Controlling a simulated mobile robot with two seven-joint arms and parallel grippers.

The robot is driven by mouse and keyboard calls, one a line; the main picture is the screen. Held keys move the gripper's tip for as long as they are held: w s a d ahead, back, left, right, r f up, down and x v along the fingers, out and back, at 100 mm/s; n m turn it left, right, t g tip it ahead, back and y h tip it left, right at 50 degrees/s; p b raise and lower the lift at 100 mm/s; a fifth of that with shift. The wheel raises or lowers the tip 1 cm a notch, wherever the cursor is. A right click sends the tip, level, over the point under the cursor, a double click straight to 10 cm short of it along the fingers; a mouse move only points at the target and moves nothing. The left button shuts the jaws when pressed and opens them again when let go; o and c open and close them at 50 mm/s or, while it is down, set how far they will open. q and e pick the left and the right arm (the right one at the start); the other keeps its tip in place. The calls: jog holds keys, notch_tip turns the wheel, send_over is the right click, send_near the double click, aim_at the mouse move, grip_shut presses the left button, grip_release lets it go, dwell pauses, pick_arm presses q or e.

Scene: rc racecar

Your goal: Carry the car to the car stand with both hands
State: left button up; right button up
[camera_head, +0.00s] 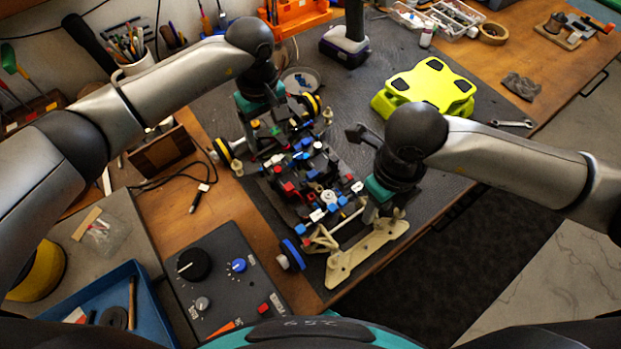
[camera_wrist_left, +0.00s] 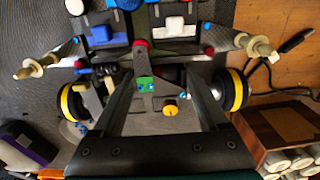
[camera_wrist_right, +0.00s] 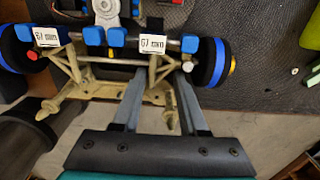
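The car (camera_head: 310,185) is an open chassis with red, blue, white and black parts, on the dark mat near the table's front edge. The car stand (camera_head: 430,88) is bright yellow-green with black pads, farther back right. My left gripper (camera_head: 275,130) is over the car's far end; in the left wrist view its fingers (camera_wrist_left: 160,85) are spread between two yellow-ringed wheels, with a gap between them. My right gripper (camera_head: 372,208) is at the near end, by the beige bumper (camera_head: 368,252). In the right wrist view its fingers (camera_wrist_right: 158,80) stand apart around beige struts; contact is unclear.
A control box (camera_head: 220,280) with knobs and a blue tray (camera_head: 110,305) lie front left. A drill (camera_head: 345,45) stands behind the car. A wrench (camera_head: 512,124) lies right of the stand. The mat between car and stand is partly clear.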

pick_arm(q)
jog(key=c, duration=0.5)
pick_arm(e)
grip_shut()
pick_arm(q)
grip_shut()
jog(key=shift+w+r, duration=0.1)
jog(key=shift+r, duration=0.1)
pick_arm(e)
jog(key=shift+w+r, duration=0.15)
